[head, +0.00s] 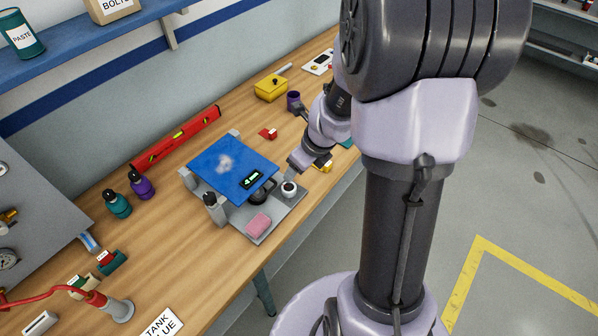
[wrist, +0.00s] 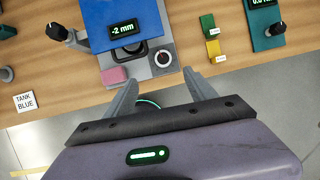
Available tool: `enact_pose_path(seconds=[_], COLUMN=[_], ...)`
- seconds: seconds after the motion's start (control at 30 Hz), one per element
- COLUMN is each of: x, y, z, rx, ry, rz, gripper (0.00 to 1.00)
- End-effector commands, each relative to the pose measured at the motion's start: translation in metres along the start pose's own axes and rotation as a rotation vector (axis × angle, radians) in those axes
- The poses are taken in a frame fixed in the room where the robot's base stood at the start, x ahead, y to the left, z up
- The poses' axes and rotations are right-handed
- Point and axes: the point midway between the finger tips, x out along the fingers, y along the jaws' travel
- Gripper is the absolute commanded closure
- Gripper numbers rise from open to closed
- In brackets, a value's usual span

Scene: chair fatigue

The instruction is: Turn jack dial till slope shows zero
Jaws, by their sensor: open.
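A blue plate (head: 222,163) sits raised on a grey base (head: 285,212) on the bench; the plate also shows in the wrist view (wrist: 160,14). Its display (wrist: 124,29) reads -2 mm in the wrist view. A black dial with a white ring (wrist: 163,59) is on the base, right of the display; the head view shows it too (head: 289,188). A dark knob (wrist: 56,32) stands at the plate's left corner. My gripper (wrist: 160,80) is open and empty, with its fingertips on the near side of the white-ringed dial, apart from it. The head view shows my gripper (head: 308,160) beside the plate.
A pink block (wrist: 114,75) lies on the base's near corner. Green and yellow labelled blocks (wrist: 210,38) and a teal unit (wrist: 262,35) with a knob and display lie to the right. A red level (head: 176,137) and bottles (head: 117,203) stand behind. The bench's front edge is close.

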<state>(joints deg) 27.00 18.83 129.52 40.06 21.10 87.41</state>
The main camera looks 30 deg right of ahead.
Motion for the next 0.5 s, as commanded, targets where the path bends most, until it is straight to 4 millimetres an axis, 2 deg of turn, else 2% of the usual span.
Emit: enact_pose_path(seconds=[0.07, 0.2, 0.27, 0.3, 0.37, 0.4, 0.47, 0.5], x=[0.010, 0.021, 0.024, 0.026, 0.028, 0.028, 0.028, 0.028], y=[0.003, 0.009, 0.009, 0.009, 0.007, 0.005, 0.000, -0.004], z=[0.013, 0.037, 0.043, 0.046, 0.050, 0.051, 0.053, 0.054], rx=[-0.384, -1.333, -1.739, -2.007, -2.402, -2.657, -3.009, 2.993], ry=[-0.007, -0.039, -0.060, -0.077, -0.111, -0.139, -0.192, 0.217], rz=[0.039, 0.133, 0.176, 0.209, 0.265, 0.308, 0.382, -0.404], gripper=[0.35, 0.35, 0.35, 0.35, 0.35, 0.35, 0.35, 0.35])
